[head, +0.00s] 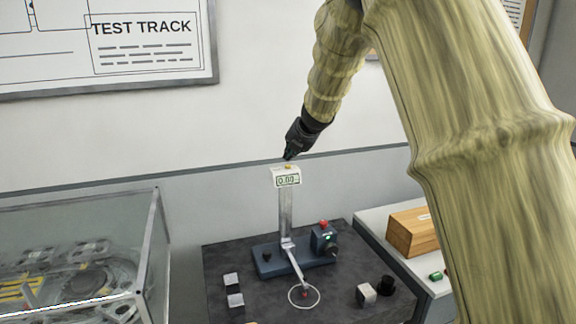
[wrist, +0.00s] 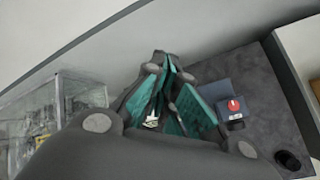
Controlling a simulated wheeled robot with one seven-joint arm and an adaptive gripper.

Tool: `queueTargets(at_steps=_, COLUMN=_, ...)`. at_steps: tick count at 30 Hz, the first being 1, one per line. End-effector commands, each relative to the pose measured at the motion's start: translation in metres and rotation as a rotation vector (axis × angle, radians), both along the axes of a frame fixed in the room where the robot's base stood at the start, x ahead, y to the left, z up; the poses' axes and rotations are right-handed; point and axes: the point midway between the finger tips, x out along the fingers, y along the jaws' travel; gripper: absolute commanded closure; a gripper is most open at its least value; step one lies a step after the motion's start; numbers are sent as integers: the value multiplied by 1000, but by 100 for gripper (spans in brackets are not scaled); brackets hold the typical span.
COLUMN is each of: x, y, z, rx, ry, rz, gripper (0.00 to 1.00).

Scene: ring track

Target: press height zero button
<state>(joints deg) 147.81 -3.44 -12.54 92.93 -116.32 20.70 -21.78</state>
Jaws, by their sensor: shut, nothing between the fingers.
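The height gauge stands on the dark slab, with a white display head (head: 286,178) reading 0.00 on top of its grey column. A small yellow button (head: 288,167) sits on top of the head; I take it as the height zero button. My gripper (head: 289,157) is shut and points down just above the yellow button. I cannot tell whether the tips touch it. In the wrist view my dark fingers with teal pads (wrist: 170,75) fill the middle. A small part of the white head (wrist: 151,122) shows between them, and the button is hidden there.
A box with a red knob (head: 324,237) stands on the gauge's blue base. Small blocks and a black cup (head: 386,285) lie on the dark slab (head: 340,308). A glass case (head: 158,250) is at left, a wooden box (head: 412,232) at right. The wall is close behind.

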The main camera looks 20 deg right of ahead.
Motion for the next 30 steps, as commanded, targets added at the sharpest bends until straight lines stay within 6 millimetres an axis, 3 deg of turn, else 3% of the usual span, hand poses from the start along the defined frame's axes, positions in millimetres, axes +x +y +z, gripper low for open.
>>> queueTargets(at_steps=5, x=0, y=0, z=3, rx=0, ry=0, rz=0, gripper=100)
queueTargets(at_steps=24, x=0, y=0, z=50, rx=-2, ry=0, rz=0, gripper=100)
queueTargets(at_steps=30, x=0, y=0, z=50, rx=0, ry=0, rz=0, gripper=100)
